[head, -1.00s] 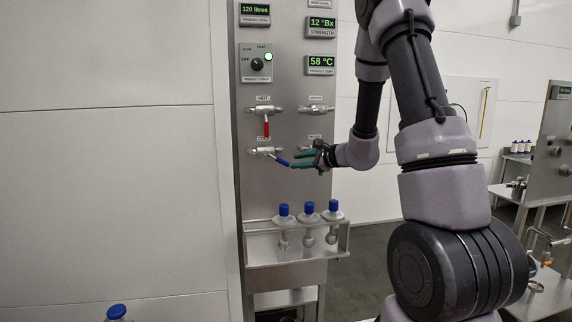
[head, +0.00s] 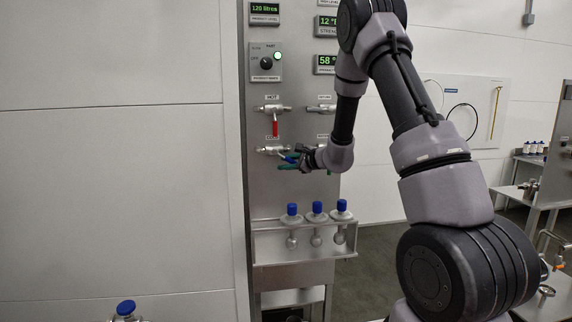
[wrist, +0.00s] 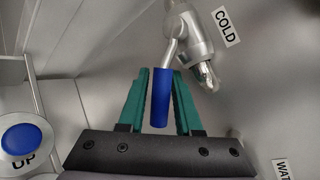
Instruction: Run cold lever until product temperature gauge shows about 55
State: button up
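The cold valve's blue lever (head: 290,158) is on the steel panel, below the red lever. In the wrist view the blue lever (wrist: 160,97) lies between the two green fingers of my gripper (wrist: 160,90), beside the COLD label (wrist: 227,27). The fingers straddle it and look open, with narrow gaps on both sides; contact cannot be confirmed. In the head view my gripper (head: 290,160) is at the lever's end. The product temperature display (head: 325,60) reads 58; my arm covers its right part.
The hot valve's red lever (head: 275,127) hangs down just above. A round knob (head: 266,63) is higher on the panel. A clear wall is at left.

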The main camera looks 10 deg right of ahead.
grip_shut()
dwell(1.3)
